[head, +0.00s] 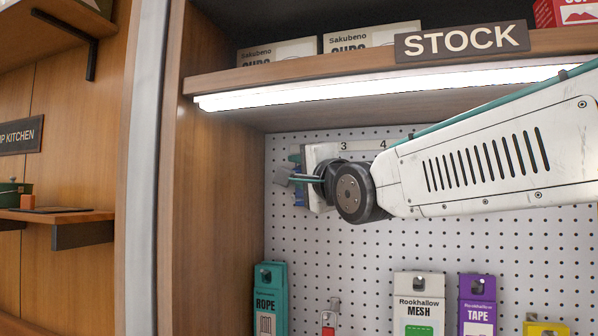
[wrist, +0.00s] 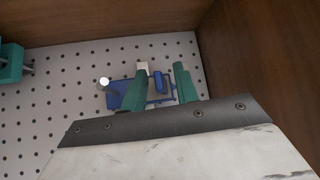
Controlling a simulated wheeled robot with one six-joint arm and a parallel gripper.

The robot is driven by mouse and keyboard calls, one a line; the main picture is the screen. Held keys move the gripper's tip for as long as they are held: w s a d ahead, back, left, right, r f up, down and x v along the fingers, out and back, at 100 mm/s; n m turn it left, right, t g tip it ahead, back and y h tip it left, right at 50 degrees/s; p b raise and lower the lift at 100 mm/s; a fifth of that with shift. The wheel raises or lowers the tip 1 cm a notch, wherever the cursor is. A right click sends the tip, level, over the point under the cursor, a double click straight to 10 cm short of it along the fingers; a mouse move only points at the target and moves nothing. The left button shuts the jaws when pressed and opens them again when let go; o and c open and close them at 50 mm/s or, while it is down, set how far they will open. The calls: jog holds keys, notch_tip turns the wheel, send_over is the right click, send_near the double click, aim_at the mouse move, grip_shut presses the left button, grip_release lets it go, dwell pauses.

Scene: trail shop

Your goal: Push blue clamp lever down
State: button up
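The blue clamp (wrist: 125,99) is mounted on the pegboard in the wrist view. An upright blue piece (wrist: 158,83), possibly its lever, shows between my fingers. My gripper (wrist: 162,69) has two green fingers with pale tips, spread apart with a gap. They are in front of the clamp; whether they touch it I cannot tell. In the head view my gripper (head: 283,176) is at the upper left of the pegboard, and only bits of blue show beside it, mostly hidden by my wrist.
The white pegboard (head: 350,240) is close behind my gripper. A wooden side wall (head: 220,220) stands left of it and a lit shelf (head: 350,70) above. Rope (head: 270,300), mesh (head: 418,300) and tape (head: 477,305) packs hang below.

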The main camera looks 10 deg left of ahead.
grip_shut()
jog(key=shift+w+f+n+t+y, duration=0.25)
jog(key=shift+f+n+y, duration=0.2)
jog(key=shift+n+y, duration=0.4)
jog(key=shift+f+n+y, duration=0.2)
jog(key=shift+n+y, duration=0.55)
jog(key=shift+n, duration=0.5)
grip_release()
jog(key=shift+f, duration=0.1)
